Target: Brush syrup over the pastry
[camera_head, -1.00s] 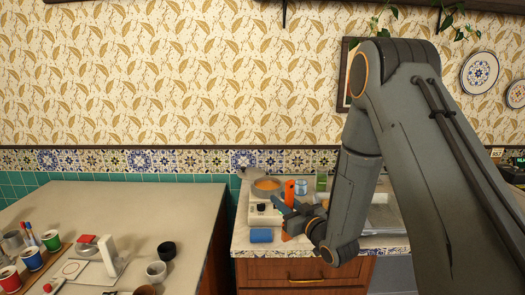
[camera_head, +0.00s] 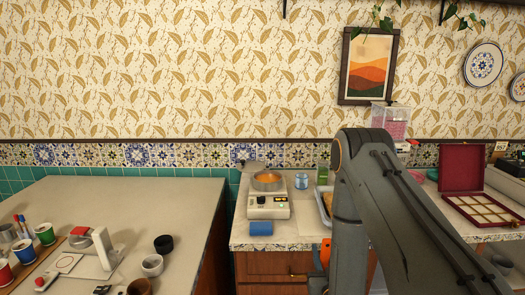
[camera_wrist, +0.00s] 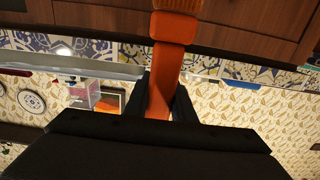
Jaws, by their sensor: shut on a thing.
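A small pan of orange syrup (camera_head: 267,181) stands on a white hotplate (camera_head: 268,206) at the counter's left part. A tray with something golden in it, likely the pastry tray (camera_head: 322,205), shows only as a sliver; my arm hides the rest. In the head view the orange handle (camera_head: 325,253) shows in front of the counter's front edge, left of my arm, which hides most of my gripper.
An open red box (camera_head: 465,170) is at right. The left counter (camera_head: 140,205) holds cups and a white stand. Wooden cabinet fronts (camera_head: 262,268) are below the counter.

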